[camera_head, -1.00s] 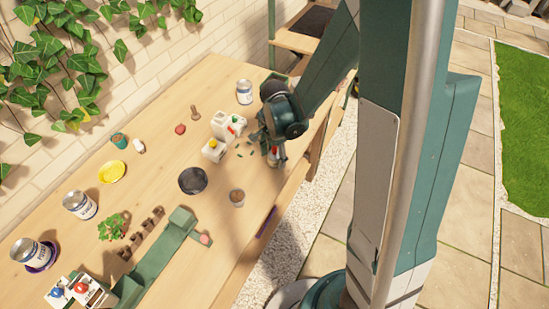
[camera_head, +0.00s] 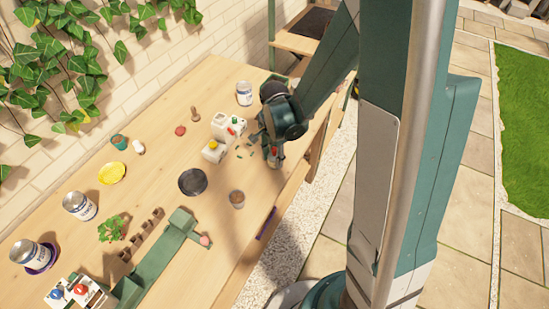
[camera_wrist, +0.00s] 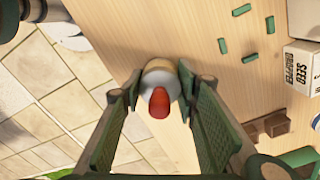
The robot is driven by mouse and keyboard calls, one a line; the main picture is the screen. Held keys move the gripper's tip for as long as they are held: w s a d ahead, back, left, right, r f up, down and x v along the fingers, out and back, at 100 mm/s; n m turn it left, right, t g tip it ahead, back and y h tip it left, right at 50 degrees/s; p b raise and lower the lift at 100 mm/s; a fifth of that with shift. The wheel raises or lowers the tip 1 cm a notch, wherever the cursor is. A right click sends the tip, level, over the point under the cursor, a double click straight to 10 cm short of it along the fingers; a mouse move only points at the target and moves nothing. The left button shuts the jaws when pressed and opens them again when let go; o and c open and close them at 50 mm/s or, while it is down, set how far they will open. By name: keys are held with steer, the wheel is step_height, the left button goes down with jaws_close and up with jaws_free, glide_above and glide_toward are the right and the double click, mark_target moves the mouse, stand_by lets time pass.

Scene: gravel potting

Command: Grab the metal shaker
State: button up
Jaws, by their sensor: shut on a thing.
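The shaker (camera_wrist: 158,78), a pale silvery cylinder with a red tip, stands between the two green fingers of my gripper (camera_wrist: 157,88) in the wrist view. The fingers press on it from both sides, and its lower part is hidden. In the head view my gripper (camera_head: 272,150) points down at the right front edge of the wooden table. Only a small part of the shaker (camera_head: 275,161) shows there below the fingers.
Green pieces lie on the table (camera_head: 150,190) beside the gripper. White containers (camera_head: 222,126) stand close to its left, with a white tin (camera_head: 244,93) behind. The table's front edge is close by.

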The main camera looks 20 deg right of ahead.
steer(key=shift+r, duration=0.15)
steer(key=shift+r+p, duration=0.85)
steer(key=shift+r, duration=4)
